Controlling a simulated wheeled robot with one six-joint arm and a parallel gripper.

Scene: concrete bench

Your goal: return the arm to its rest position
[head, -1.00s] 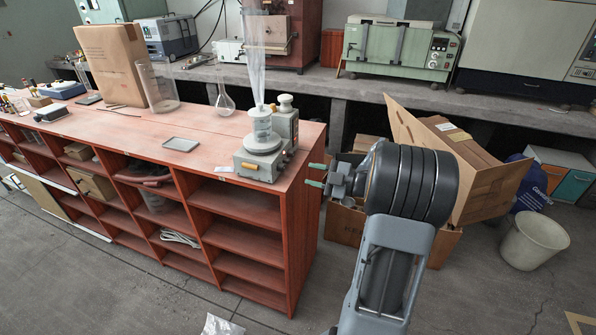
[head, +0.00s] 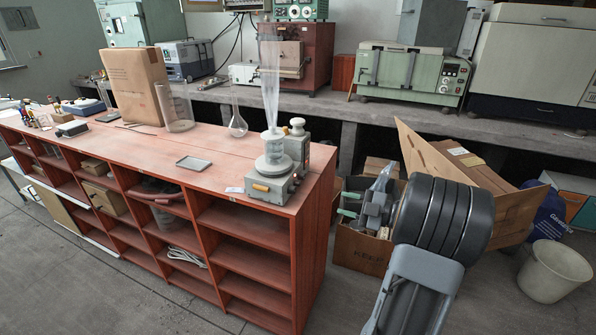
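My gripper (head: 347,202) shows in the head view, to the right of the red shelf bench, in front of an open cardboard box. Its two greenish fingertips point left and stand apart, with nothing seen between them. My arm's dark ribbed joint and grey link rise from the lower right and hide part of the boxes. The gripper touches neither the bench nor the box as far as I can see.
The red shelf bench (head: 315,240) carries a grey balance (head: 270,182), a glass flask (head: 238,124), a grey tray (head: 194,163) and a tall carton (head: 135,85). Cardboard boxes (head: 358,252) and a white bin (head: 553,272) stand right. Bare floor lies in front.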

